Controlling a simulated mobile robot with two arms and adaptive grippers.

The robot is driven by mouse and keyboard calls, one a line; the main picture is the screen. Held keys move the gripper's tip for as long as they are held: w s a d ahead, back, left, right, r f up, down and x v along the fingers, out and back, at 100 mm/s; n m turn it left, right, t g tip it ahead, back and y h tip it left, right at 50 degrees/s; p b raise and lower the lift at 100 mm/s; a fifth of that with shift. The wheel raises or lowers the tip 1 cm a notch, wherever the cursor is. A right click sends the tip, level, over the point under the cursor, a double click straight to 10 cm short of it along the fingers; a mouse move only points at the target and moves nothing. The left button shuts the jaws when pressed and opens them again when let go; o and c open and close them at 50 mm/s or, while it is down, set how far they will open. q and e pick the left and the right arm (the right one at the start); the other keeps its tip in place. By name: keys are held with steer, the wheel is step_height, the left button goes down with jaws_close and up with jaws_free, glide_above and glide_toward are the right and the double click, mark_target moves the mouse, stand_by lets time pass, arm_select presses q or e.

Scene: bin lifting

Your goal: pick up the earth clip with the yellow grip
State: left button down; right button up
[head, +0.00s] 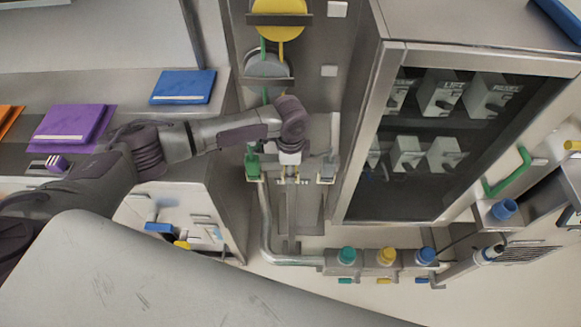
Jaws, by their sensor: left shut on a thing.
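My left gripper (290,157) is at the middle of a row of hooks, above a small label, between the green-grip clip (253,165) and the grey-grip clip (327,168). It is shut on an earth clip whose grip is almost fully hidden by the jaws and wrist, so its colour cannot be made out. The green and grey clips hang upright on either side, apart from my gripper. My right gripper is not in view.
A yellow reel (278,18) and a grey reel (268,64) with cables are above. A glass-fronted cabinet (365,130) stands close on the right. A pipe (266,225) and coloured sockets (387,257) are below. A shelf with purple (72,124) and blue (183,86) folders is left.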

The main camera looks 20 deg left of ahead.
arm_select(q)
steer(key=shift+r, duration=0.1)
step_height(320, 180, up, 9)
steer(key=shift+b, duration=0.85)
steer(key=shift+r, duration=0.5)
